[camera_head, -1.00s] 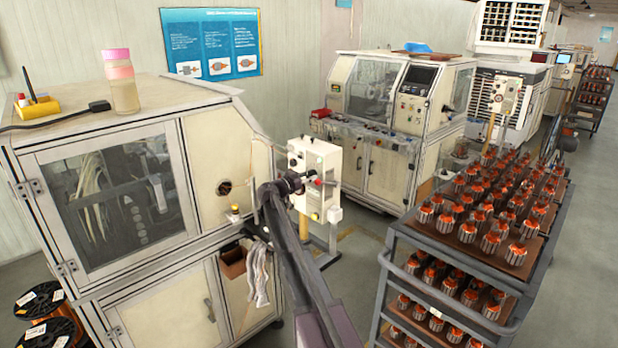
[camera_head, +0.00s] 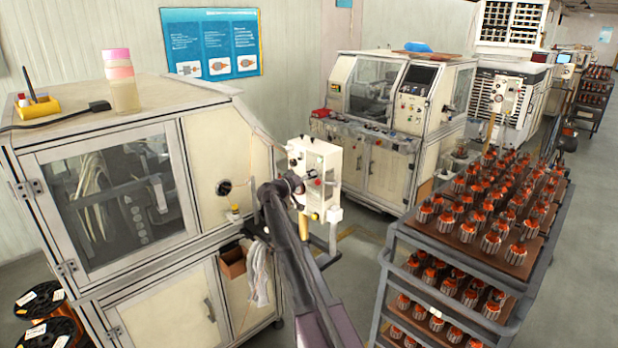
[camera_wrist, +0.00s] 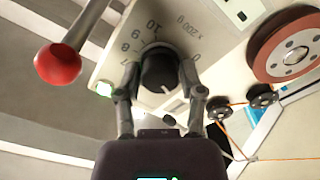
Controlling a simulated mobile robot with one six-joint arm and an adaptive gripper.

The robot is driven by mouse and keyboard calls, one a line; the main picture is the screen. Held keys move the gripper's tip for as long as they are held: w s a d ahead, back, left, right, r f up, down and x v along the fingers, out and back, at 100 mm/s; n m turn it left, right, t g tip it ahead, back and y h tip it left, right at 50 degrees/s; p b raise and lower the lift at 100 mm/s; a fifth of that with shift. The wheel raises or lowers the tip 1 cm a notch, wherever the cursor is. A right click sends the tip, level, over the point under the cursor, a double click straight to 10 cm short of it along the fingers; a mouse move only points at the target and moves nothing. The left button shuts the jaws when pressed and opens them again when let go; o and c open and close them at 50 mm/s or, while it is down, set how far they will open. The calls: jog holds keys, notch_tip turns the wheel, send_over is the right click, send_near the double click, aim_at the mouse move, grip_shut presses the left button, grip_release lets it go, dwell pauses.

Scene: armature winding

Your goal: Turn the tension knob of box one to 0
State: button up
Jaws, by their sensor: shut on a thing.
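The white tension box (camera_head: 325,162) stands beside the large cream machine in the head view. In the wrist view its face (camera_wrist: 215,50) has a printed dial, with 10, 9, 8 and 7 readable around the black tension knob (camera_wrist: 158,70). A white mark on the knob points to the lower right of the picture, away from the 10. The digits on that side are hidden or not readable. My gripper (camera_wrist: 160,85) is shut on the knob, one finger on each side. In the head view my gripper (camera_head: 298,186) is at the box's front, its fingers hard to make out.
A red ball-ended lever (camera_wrist: 57,63) sticks out left of the knob. A red-brown wheel (camera_wrist: 290,47) and small black pulleys (camera_wrist: 262,96) with orange wire lie to the right. A rack of armatures (camera_head: 440,262) stands right of my arm.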

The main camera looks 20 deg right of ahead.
jog(key=n, duration=0.7)
jog(key=shift+r, duration=0.15)
jog(key=n, duration=0.6)
jog(key=shift+w+n, duration=0.1)
jog(key=shift+n, duration=0.2)
jog(key=o, duration=1.2)
jog(key=shift+d, duration=0.1)
jog(key=shift+c, duration=0.2)
jog(key=v, duration=1.2)
